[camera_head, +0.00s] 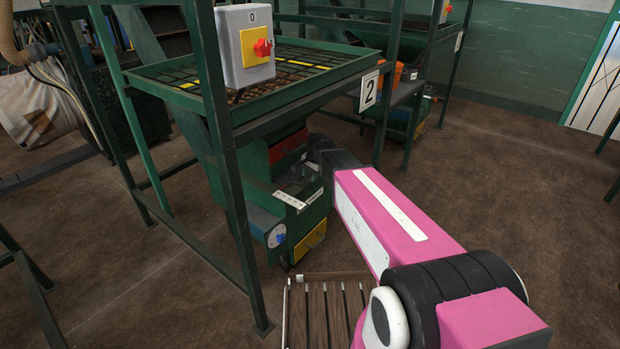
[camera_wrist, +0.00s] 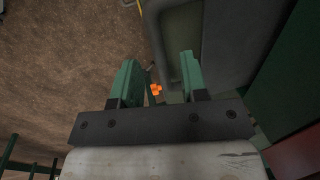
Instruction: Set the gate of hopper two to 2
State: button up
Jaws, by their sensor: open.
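Hopper two (camera_head: 290,165) is the green machine under the frame with the white "2" sign (camera_head: 369,90). A pale marked strip (camera_head: 290,200), too small to read, is on its lower front. I cannot make out the gate's setting. My arm reaches to the right side of this hopper in the head view, where my gripper cannot be made out clearly. In the wrist view my gripper (camera_wrist: 158,80) is open, with two green fingers apart. A small orange knob-like part (camera_wrist: 156,89) shows between the fingers; I cannot tell whether they touch it.
A grey-green panel (camera_wrist: 205,35) is close by the right finger in the wrist view. A grey switch box (camera_head: 244,48) with a red knob is on the frame. Brown floor (camera_head: 520,200) is open at right.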

jog(key=shift+a+f, duration=0.1)
jog(key=shift+f, duration=0.55)
grip_shut()
jog(key=s+d, duration=0.3)
jog(key=d, duration=0.1)
jog(key=shift+s+d, duration=0.35)
jog(key=shift+s, duration=0.05)
grip_release()
notch_tip(320, 180, up, 11)
jog(key=s+d, duration=0.1)
jog(key=shift+s+d+f, duration=0.15)
jog(key=shift+d+f, duration=0.05)
jog(key=shift+d, duration=0.1)
